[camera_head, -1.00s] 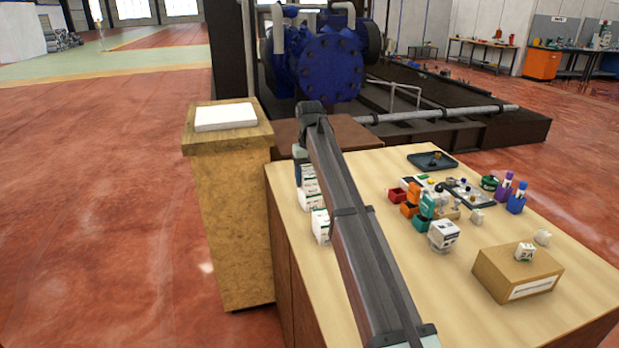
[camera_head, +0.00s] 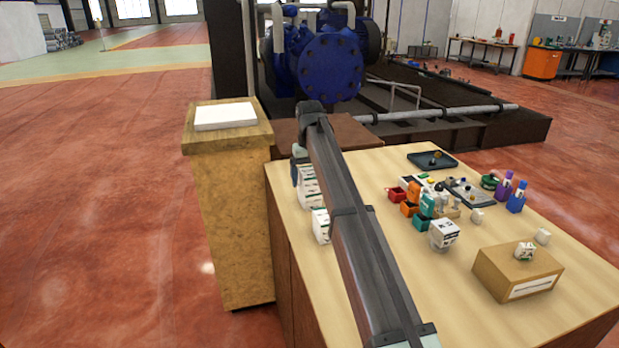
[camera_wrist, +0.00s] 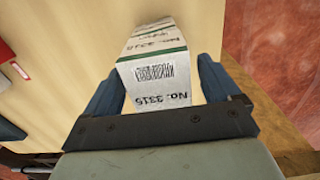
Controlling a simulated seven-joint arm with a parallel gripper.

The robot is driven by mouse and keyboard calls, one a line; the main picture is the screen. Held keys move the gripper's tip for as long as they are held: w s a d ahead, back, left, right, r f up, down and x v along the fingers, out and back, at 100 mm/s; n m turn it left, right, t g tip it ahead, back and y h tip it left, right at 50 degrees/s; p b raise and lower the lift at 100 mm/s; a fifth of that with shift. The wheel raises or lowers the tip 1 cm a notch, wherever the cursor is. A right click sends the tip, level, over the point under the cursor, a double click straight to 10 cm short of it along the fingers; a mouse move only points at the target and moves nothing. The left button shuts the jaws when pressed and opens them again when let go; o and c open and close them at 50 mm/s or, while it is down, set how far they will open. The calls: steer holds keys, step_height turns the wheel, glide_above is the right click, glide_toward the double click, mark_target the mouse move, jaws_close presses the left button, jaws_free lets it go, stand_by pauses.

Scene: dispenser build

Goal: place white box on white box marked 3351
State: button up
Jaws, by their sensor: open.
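A white box with green stripes, a barcode and a label like "No. 3315" (camera_wrist: 155,98) is between the two blue fingers of my gripper (camera_wrist: 160,78) in the wrist view. The fingers stand apart on either side of it; I cannot tell whether they touch it. A second white printed surface (camera_wrist: 155,40) shows beyond it. In the head view my gripper (camera_head: 297,166) is at the table's left edge, beside white boxes (camera_head: 309,188) that look stacked. Another white box (camera_head: 320,226) stands nearer. I cannot read 3351 on any box; my arm hides part of this area.
A wooden pedestal with a white slab (camera_head: 225,115) stands left of the table. On the right are a cardboard box (camera_head: 500,275) with a small white item on it, a white printed container (camera_head: 443,233), coloured bins (camera_head: 410,208) and a dark tray (camera_head: 425,163). The table's front is clear.

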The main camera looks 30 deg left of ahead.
mark_target(309, 171)
step_height(309, 171, up, 12)
stand_by(0.6)
